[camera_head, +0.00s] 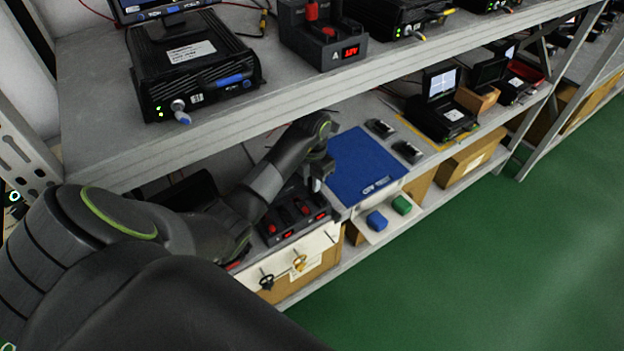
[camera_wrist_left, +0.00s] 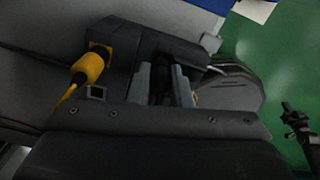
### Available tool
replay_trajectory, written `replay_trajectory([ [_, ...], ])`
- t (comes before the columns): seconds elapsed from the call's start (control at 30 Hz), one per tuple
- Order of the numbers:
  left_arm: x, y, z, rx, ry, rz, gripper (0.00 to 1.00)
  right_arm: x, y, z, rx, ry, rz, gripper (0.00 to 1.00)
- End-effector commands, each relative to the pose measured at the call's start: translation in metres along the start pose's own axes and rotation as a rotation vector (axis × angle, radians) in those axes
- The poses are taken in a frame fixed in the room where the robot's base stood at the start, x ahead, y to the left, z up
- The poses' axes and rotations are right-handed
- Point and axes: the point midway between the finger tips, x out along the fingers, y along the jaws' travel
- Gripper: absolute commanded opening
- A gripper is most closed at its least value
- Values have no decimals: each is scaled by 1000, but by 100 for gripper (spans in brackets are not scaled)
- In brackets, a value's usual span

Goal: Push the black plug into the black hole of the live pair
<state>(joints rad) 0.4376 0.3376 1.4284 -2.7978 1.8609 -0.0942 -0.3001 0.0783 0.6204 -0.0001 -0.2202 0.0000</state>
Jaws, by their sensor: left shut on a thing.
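My left gripper (camera_head: 318,182) reaches down over the lower shelf, at the right end of a dark unit (camera_head: 292,215) with red switches and small red displays. In the left wrist view its two grey fingers (camera_wrist_left: 162,84) are shut on a dark thing, probably the black plug; its shape is mostly hidden between them. The fingers are close over a black box (camera_wrist_left: 124,50). A yellow plug (camera_wrist_left: 88,67) with a yellow cable sits at the left of this box. The black hole is hidden, and I cannot tell whether the held thing touches the box.
The upper shelf (camera_head: 215,115) overhangs the left arm. A dark jointed shape (camera_wrist_left: 298,122), perhaps my right gripper, shows over the green floor.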

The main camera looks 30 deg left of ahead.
Motion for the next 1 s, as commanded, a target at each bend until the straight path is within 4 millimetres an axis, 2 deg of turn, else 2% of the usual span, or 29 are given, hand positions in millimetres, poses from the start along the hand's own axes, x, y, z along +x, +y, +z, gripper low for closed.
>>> replay_trajectory([
  [1.0, 9, 0, 0, 0, 0, 0, 3, 7, 2, 0, -1, 0, 3, 0],
])
